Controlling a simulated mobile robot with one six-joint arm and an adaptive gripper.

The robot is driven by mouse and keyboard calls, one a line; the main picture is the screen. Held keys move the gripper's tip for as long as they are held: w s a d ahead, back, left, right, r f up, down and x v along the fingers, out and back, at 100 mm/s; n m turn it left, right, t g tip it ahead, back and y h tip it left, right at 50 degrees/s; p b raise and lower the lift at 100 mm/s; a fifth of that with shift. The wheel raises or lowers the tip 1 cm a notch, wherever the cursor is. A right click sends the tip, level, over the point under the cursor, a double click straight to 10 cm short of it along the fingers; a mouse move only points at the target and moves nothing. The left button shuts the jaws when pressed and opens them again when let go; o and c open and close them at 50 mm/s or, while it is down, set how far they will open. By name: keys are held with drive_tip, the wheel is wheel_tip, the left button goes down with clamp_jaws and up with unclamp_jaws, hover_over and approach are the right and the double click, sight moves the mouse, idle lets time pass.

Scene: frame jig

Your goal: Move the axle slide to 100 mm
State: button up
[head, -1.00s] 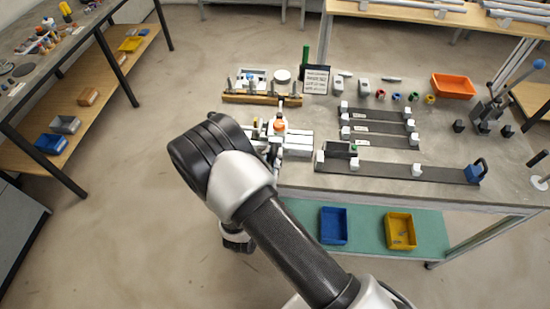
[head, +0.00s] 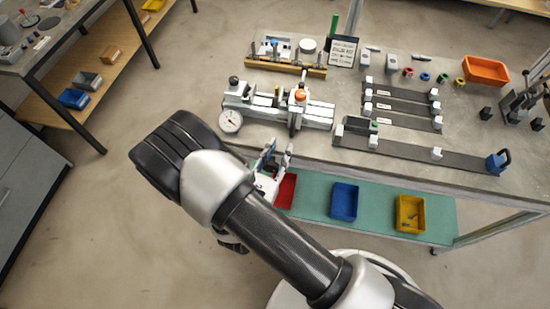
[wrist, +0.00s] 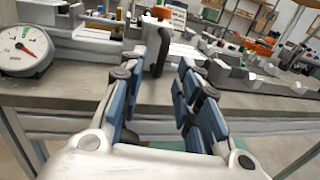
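The grey-white jig (head: 318,117) stands at the table's front left edge, with a round dial gauge (head: 230,121) at its left end. An orange knob (head: 300,95) tops a carriage with a dark hanging handle (head: 293,123); I take this to be the axle slide, but no label or millimetre reading is legible. In the wrist view the dark handle (wrist: 160,52) stands ahead, beyond the fingers, and the dial (wrist: 25,50) is at left. My gripper (head: 273,160) is open and empty, just off the table's front edge and apart from the jig; it also shows in the wrist view (wrist: 158,80).
Dark rails with white blocks (head: 410,150) lie to the right of the jig. A sign (head: 343,52) and an orange tray (head: 486,70) stand behind. Red (head: 286,191), blue (head: 344,201) and yellow (head: 410,213) bins sit on the green lower shelf.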

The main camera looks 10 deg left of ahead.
drive_tip(key=v, duration=0.2)
drive_tip(key=shift+s, duration=0.4)
drive_tip(key=w+d+r+m+g+h, duration=0.2)
drive_tip(key=d+r+m+g+h, duration=0.6)
drive_tip(key=d+r+m, duration=0.4)
drive_tip(key=s+d+r+m+g, duration=0.4)
drive_tip(key=s+d+m+g, duration=0.25)
drive_tip(key=d, duration=0.35)
drive_tip(key=s+d+r+m+g+y, duration=0.2)
drive_tip(key=s+r+m+y, duration=0.3)
drive_tip(key=s+m+y, duration=0.5)
drive_tip(key=a+r+m+t, duration=0.1)
drive_tip(key=r+m+t+y, duration=0.1)
drive_tip(key=r+m, duration=0.1)
drive_tip(key=a+r+m+t+y, duration=0.1)
drive_tip(key=r+m, duration=0.1)
drive_tip(key=shift+w+a+t, duration=0.15)
drive_tip(key=shift+a+t, duration=0.15)
drive_tip(key=shift+t, duration=0.05)
